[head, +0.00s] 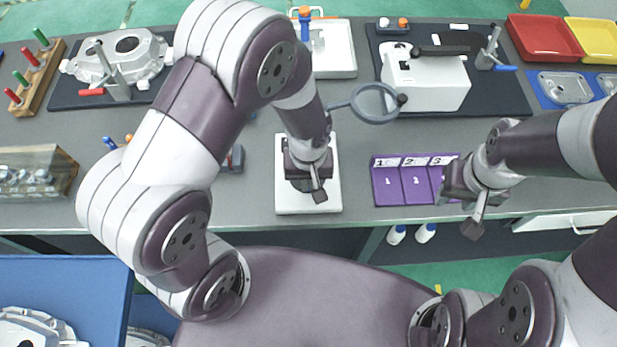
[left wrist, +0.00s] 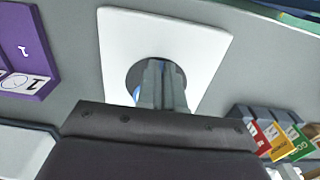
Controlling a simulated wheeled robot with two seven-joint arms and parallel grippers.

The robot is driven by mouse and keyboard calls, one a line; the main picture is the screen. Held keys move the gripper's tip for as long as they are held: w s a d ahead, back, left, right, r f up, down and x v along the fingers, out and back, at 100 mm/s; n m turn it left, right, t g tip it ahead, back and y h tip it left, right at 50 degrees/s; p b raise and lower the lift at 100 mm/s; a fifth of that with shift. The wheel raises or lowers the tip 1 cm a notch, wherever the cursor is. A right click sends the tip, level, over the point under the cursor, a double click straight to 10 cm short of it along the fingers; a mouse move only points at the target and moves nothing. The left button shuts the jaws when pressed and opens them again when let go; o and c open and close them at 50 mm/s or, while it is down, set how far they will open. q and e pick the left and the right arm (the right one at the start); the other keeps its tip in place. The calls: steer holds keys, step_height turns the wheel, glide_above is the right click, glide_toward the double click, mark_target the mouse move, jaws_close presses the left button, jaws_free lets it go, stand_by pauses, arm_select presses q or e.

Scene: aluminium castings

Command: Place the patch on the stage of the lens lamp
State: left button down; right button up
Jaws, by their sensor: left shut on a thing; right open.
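The lens lamp has a white base plate (head: 283,204) near the front of the table and a round lens ring (head: 375,103) to its upper right. In the left wrist view the white plate (left wrist: 205,45) carries a dark round stage (left wrist: 132,76). My left gripper (head: 319,194) points down over the plate. In the left wrist view its fingers (left wrist: 162,85) are shut in front of the stage. A small bit of blue shows beside them; the patch is mostly hidden, and I cannot tell whether it touches the stage. My right gripper (head: 473,220) is open by the front edge.
A purple mat (head: 416,184) with numbered fields lies right of the lamp. A white machine (head: 428,80) stands behind it. A casting (head: 120,58) and a clear-fronted box (head: 38,172) are at the left. Coloured bins (left wrist: 270,132) show in the left wrist view.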

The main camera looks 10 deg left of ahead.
arm_select(q)
steer(key=shift+s+r, duration=0.1)
steer(key=shift+s, duration=0.2)
steer(key=c, duration=1.3)
jaws_free()
steer(key=shift+w+f, duration=0.15)
steer(key=shift+f, duration=0.1)
steer(key=shift+r, duration=0.1)
step_height(320, 180, up, 12)
steer(key=s+a+m, duration=0.1)
steer(key=a, duration=0.2)
steer(key=s+a+m+t, duration=0.1)
steer(key=a, duration=0.2)
steer(key=s+a+m, duration=0.1)
steer(key=a, duration=0.1)
steer(key=shift+s+a+r, duration=0.25)
steer(key=shift+a+r, duration=0.1)
steer(key=shift+a, duration=0.05)
steer(key=shift+w, duration=0.1)
